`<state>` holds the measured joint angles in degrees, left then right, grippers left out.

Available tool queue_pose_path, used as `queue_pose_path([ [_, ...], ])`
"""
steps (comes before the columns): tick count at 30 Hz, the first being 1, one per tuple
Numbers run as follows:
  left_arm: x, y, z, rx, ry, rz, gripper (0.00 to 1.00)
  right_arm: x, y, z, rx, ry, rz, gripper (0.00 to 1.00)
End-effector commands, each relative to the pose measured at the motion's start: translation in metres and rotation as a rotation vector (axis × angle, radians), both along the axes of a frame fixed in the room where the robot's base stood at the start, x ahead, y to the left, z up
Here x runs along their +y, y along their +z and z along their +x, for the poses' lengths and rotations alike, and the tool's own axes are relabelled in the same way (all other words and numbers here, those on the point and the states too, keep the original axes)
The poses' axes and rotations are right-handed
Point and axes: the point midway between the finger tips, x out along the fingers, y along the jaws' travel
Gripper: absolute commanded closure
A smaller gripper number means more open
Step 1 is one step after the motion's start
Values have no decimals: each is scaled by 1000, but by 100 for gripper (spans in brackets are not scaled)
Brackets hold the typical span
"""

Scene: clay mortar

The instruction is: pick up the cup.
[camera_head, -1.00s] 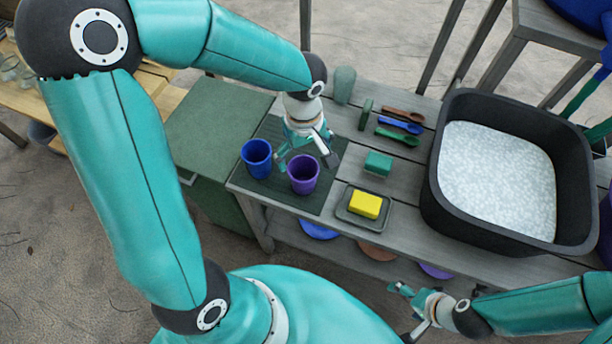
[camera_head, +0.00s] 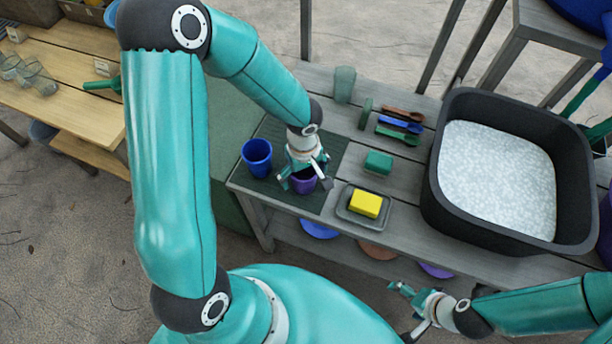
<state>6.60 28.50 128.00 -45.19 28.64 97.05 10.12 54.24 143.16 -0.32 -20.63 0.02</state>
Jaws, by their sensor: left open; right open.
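A purple cup (camera_head: 302,185) stands on a dark mat (camera_head: 318,201) on the grey slatted table. A blue cup (camera_head: 257,158) stands on the same mat to its left. My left gripper (camera_head: 304,180) is open and over the purple cup, with fingers spread on either side of its rim. The gripper hides much of the cup's top, and I cannot tell whether the fingers touch it. My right gripper (camera_head: 412,310) is open and empty in front of the table, away from the cups.
A large black basin (camera_head: 440,205) fills the right.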

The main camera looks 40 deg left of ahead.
Motion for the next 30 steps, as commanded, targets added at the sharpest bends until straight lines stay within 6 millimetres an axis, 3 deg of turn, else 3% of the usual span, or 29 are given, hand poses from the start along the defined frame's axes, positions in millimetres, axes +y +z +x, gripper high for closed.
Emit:
queue_pose_path([
  [3,0,0,0,0,0,0,7,0,0,0,0,0,0,10],
  [14,0,0,0,0,0,0,67,0,0,0,0,0,0,10],
  [24,0,2,0,0,0,1,68,0,0,0,0,0,0,10],
  [30,0,14,1,-2,0,2,68,0,2,0,0,0,0,10],
])
